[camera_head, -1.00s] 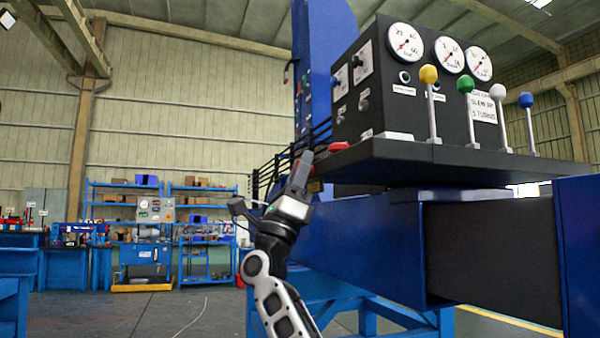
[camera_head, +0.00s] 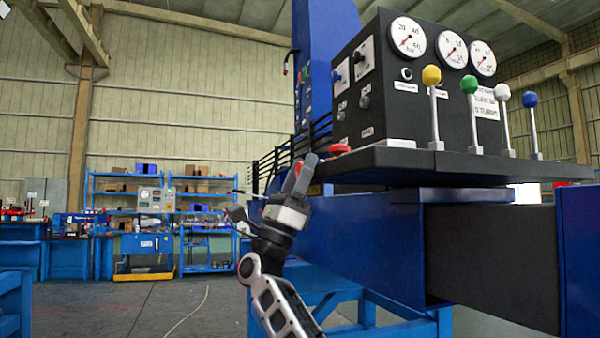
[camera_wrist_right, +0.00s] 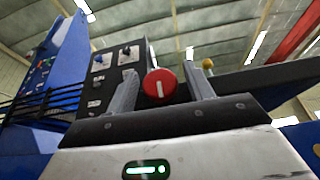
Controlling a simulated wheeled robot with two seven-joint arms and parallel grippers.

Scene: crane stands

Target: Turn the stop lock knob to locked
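A round red knob (camera_wrist_right: 160,86) with a white upright line on its face shows in the right wrist view. It appears between the fingers of my right gripper (camera_wrist_right: 162,92), which are open and apart; no contact shows. In the head view, my right gripper (camera_head: 299,175) is raised at the left end of the black console ledge, with a bit of red (camera_head: 298,167) between its fingers. A red button (camera_head: 340,149) sits on the ledge just right of it; I cannot tell whether this is the same knob. My left gripper is out of view.
The black console (camera_head: 385,110) carries gauges and small switches. Levers with yellow (camera_head: 431,75), green (camera_head: 468,84), white and blue balls stand along the ledge (camera_head: 460,165). A blue beam (camera_head: 370,225) lies below. Open floor and blue shelves (camera_head: 150,205) are at the left.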

